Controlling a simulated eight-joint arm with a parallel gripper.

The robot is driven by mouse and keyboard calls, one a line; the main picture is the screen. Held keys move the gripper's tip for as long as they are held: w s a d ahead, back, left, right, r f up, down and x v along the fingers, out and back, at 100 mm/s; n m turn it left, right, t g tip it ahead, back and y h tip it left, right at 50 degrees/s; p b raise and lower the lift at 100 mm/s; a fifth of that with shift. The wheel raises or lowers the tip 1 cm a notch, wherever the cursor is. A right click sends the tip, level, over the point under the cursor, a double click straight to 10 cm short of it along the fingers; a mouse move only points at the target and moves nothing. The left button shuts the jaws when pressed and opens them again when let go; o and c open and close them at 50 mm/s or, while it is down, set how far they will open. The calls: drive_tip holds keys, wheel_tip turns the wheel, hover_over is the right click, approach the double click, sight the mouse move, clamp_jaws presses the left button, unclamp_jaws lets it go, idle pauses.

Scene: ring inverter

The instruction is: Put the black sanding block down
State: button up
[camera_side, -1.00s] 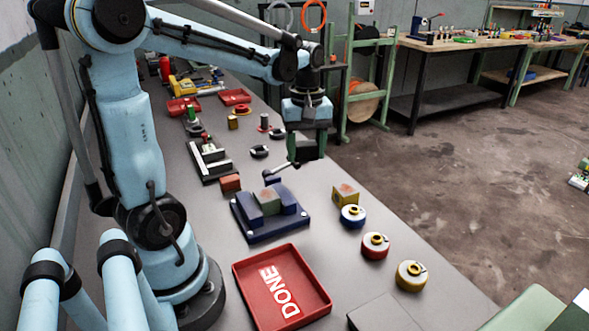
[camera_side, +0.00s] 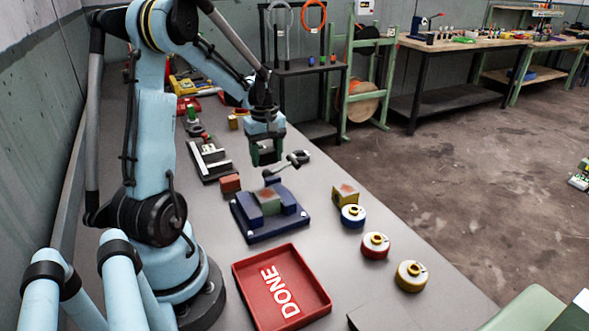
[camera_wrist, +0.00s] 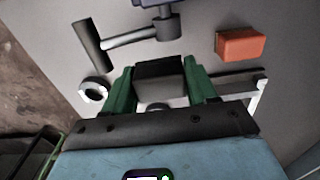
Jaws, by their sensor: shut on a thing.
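My gripper (camera_wrist: 161,85) has green fingers on both sides of the black sanding block (camera_wrist: 160,70) in the wrist view and is shut on it. In the side view my gripper (camera_side: 266,158) hangs over the bench, behind the blue fixture (camera_side: 256,233). The block is hard to make out there, dark between the fingers. I cannot tell how high the block is above the bench.
An orange-red block (camera_side: 230,183) lies left of the fixture. The red DONE tray (camera_side: 322,306) is in front. A yellow block (camera_side: 345,195) and round containers stand at right.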

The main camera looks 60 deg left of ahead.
drive_tip(key=shift+f, duration=2.05)
drive_tip(key=shift+f, duration=0.6)
drive_tip(key=o, duration=0.9)
